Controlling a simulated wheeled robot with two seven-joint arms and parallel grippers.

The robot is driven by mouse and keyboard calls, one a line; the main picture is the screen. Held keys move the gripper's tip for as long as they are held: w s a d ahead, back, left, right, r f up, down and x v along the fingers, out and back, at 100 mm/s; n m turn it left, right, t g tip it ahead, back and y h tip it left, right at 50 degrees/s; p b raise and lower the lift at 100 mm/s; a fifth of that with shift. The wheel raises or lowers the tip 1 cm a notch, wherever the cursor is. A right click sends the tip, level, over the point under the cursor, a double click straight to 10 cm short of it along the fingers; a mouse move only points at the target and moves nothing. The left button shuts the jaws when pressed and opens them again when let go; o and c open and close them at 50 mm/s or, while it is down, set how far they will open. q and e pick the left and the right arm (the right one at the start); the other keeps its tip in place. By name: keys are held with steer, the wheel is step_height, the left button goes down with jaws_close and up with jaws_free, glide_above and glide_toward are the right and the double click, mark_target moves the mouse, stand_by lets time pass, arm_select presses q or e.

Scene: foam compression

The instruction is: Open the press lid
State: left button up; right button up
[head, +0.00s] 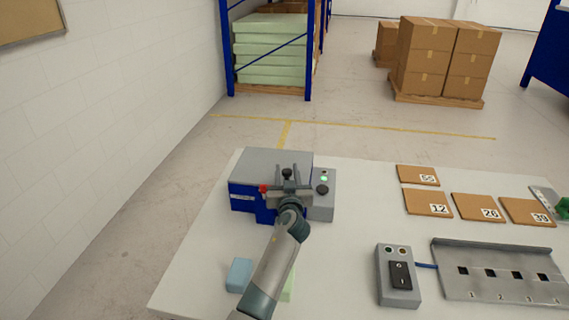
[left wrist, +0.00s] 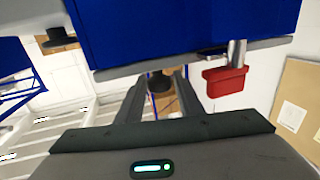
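The press (head: 262,163) stands at the table's left back, with a blue body and a flat grey lid that looks closed. My left gripper (head: 288,172) is over the press's front right part, its two fingers apart. A dark round knob (head: 287,173) shows between the fingers; in the left wrist view the knob (left wrist: 159,82) also sits between the fingertips, with a small gap visible at the left finger. A red latch-like piece (left wrist: 225,81) is beside the gripper in that view and shows in the head view (head: 263,188). My right gripper is not in view.
A grey control box with a green light (head: 324,178) adjoins the press. A light blue block (head: 238,274) and a pale green block (head: 288,290) lie near my left arm. A switch box (head: 398,276), a numbered metal tray (head: 490,252) and several numbered brown pads (head: 427,203) lie to the right.

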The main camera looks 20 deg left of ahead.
arm_select(q)
steer(key=shift+w+a, duration=0.1)
steer(key=shift+w, duration=0.15)
steer(key=shift+r, duration=0.1)
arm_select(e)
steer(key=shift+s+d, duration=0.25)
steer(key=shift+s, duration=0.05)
arm_select(q)
steer(key=shift+s, duration=0.1)
jaws_close()
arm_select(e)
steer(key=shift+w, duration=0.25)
arm_select(q)
steer(key=shift+r, duration=0.1)
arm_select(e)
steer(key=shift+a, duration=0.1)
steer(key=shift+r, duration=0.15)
